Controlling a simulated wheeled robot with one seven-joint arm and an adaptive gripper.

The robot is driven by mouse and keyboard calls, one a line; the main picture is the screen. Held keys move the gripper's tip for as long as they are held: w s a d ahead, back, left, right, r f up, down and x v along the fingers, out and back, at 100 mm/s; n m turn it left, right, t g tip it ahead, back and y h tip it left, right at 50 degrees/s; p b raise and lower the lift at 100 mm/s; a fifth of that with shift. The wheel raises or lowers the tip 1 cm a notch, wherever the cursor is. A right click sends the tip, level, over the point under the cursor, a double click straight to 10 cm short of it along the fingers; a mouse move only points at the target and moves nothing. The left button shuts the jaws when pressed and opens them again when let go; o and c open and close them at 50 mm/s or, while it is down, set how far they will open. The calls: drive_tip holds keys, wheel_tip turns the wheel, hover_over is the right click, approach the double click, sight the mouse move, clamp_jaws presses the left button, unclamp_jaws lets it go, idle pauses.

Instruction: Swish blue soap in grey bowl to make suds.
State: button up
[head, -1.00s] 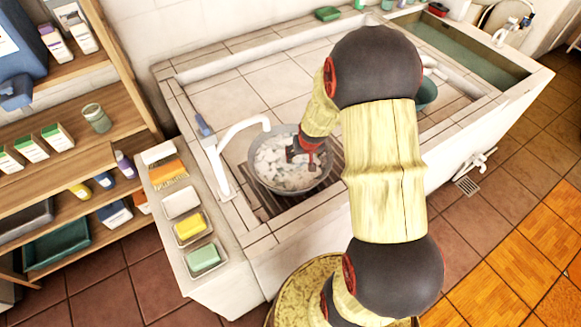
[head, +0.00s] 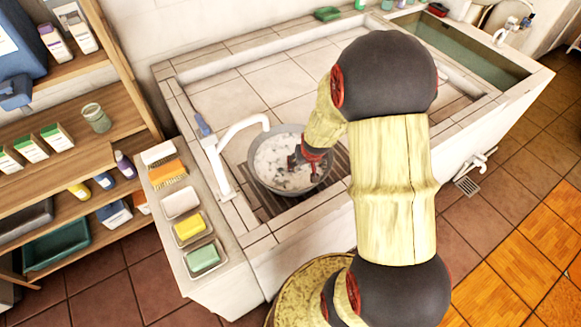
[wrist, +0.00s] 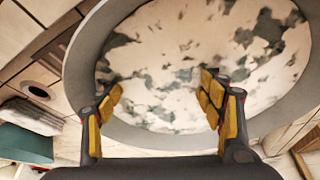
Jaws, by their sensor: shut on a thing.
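The grey bowl (head: 253,164) stands on the slatted part of the washbasin below the white tap; its rim also shows in the wrist view (wrist: 82,70). White suds (head: 274,156) cover most of the water, with dark patches between them. My gripper (head: 297,164) reaches down into the bowl, right of its middle. In the wrist view its yellow-padded fingers (wrist: 160,88) stand apart, with their tips at the suds. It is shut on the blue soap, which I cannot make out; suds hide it.
The white tap (head: 222,150) rises close to the bowl's left side. A ledge holds an orange brush (head: 167,173), yellow soap (head: 189,227) and green soap (head: 203,258). Wooden shelves (head: 60,130) stand at left. The tiled basin floor (head: 240,90) behind the bowl is clear.

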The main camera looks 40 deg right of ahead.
drive_tip(key=shift+w+d+r, duration=0.1)
drive_tip(key=shift+w+d, duration=0.25)
drive_tip(key=shift+w, duration=0.3)
drive_tip(key=shift+w+d, duration=0.3)
drive_tip(key=shift+w, duration=0.3)
wheel_tip(320, 180, up, 12)
drive_tip(key=p, duration=0.9)
